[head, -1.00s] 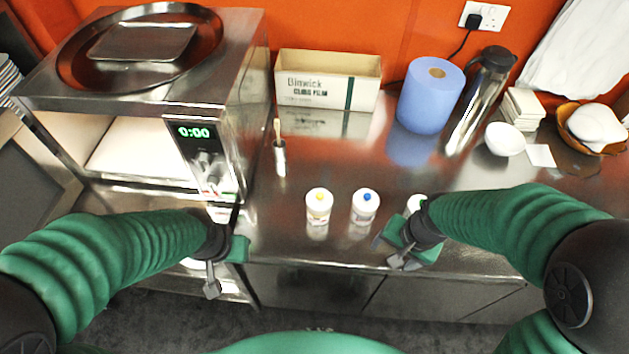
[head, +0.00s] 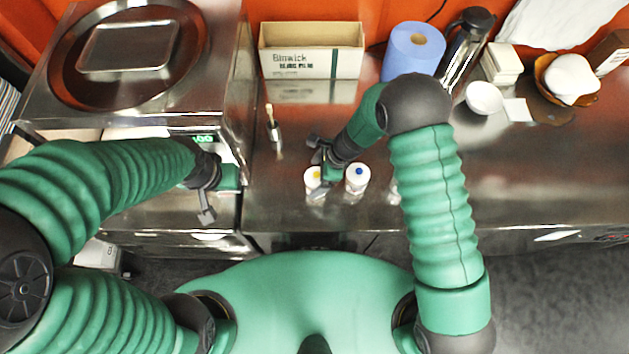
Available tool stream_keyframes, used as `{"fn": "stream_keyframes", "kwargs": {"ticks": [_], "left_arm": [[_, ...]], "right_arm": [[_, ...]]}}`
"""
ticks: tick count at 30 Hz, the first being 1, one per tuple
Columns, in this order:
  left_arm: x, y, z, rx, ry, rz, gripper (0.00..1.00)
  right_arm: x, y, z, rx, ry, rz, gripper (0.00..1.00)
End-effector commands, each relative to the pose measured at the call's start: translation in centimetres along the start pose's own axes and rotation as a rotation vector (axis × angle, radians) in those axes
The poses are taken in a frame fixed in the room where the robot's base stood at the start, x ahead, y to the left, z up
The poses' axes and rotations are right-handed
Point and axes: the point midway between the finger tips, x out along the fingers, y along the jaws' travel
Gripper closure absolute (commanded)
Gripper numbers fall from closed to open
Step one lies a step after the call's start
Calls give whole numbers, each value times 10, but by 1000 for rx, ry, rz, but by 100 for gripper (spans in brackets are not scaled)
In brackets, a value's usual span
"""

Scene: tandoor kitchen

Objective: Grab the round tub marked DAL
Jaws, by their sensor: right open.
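Small round white tubs stand on the steel counter (head: 540,190). One has a yellow lid (head: 312,177), one a blue lid (head: 358,177), and a third (head: 393,192) is mostly hidden behind my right arm. The lettering is too small to read, so I cannot tell which is marked DAL. My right gripper (head: 315,151) is open, over the counter just behind the yellow-lidded and blue-lidded tubs, partly overlapping them in view. My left gripper (head: 207,213) hangs in front of the steel oven; its jaw opening cannot be made out.
A brush in a holder (head: 272,130), a film box (head: 311,50), a blue paper roll (head: 412,52), a flask (head: 468,45) and a white bowl (head: 484,98) stand behind.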

Motion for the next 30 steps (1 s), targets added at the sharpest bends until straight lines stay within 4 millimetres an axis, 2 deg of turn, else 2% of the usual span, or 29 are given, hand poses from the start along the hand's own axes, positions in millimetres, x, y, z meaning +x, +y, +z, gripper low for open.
{"fn": "stream_keyframes", "kwargs": {"ticks": [4, 8, 15, 30], "left_arm": [[-16, 0, -4, 0, 1, 0, 64], [-18, 0, -4, 0, 1, 0, 64], [-16, 0, -4, 0, 0, 0, 64], [-16, 0, -4, 0, 0, 0, 64]], "right_arm": [[22, 7, 0, 2, 1, 4, 11], [42, 6, -1, -1, -1, 2, 11], [48, 4, 0, -2, 0, 0, 11], [47, 5, 0, -2, 0, 0, 76]]}}
